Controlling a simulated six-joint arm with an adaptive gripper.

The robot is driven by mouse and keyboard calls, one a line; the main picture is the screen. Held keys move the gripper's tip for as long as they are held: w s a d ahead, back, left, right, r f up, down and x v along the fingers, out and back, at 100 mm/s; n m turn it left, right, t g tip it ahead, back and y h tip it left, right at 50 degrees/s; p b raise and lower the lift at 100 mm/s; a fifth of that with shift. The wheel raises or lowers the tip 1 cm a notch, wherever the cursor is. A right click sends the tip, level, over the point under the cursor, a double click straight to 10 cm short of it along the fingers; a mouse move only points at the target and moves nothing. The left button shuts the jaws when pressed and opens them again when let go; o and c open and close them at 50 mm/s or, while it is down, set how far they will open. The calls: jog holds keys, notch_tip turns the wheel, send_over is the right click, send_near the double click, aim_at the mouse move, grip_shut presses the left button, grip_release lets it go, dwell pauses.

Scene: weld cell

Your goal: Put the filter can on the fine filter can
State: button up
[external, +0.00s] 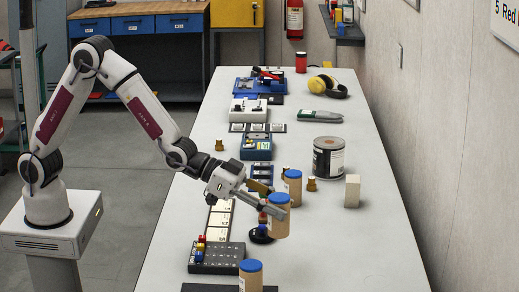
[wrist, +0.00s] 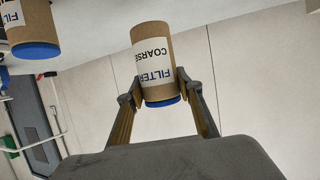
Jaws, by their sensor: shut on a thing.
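A brown filter can with a blue lid (external: 277,220) is held upright by my gripper (external: 273,206), which is shut around its upper part. In the wrist view my gripper (wrist: 163,92) grips this can (wrist: 153,45) near its blue lid; its label reads FILTER COARSE, upside down. A similar can (external: 292,187) stands just behind it on the table. Another similar can (external: 250,278) stands at the near edge of the picture. A can (wrist: 34,22) also shows at the wrist view's upper left, its label cut off. I cannot read which can is the fine one.
A large grey tin (external: 328,158), a pale block (external: 352,191) and a small brass fitting (external: 311,184) stand to the right. A dark button box (external: 216,258) and white tiles (external: 219,218) lie left of the held can. The table (external: 340,250) is clear at the near right.

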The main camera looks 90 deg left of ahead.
jog(key=s+d+r+m+h, duration=0.1)
jog(key=s+d+r+h, duration=0.1)
jog(key=d+r, duration=0.3)
jog(key=s+d+r+m+g+h, duration=0.1)
jog(key=s+d+r, duration=0.3)
jog(key=d, duration=0.6)
jog(key=shift+r+m+h, duration=0.5)
jog(key=shift+r+m, duration=0.3)
jog(key=shift+r, duration=0.05)
jog(key=shift+a+f, duration=0.1)
jog(key=shift+a, duration=0.05)
jog(key=shift+f, duration=0.15)
jog(key=shift+f, duration=3)
jog(key=shift+f, duration=0.1)
jog(key=shift+f, duration=1.75)
jog(key=shift+f, duration=0.1)
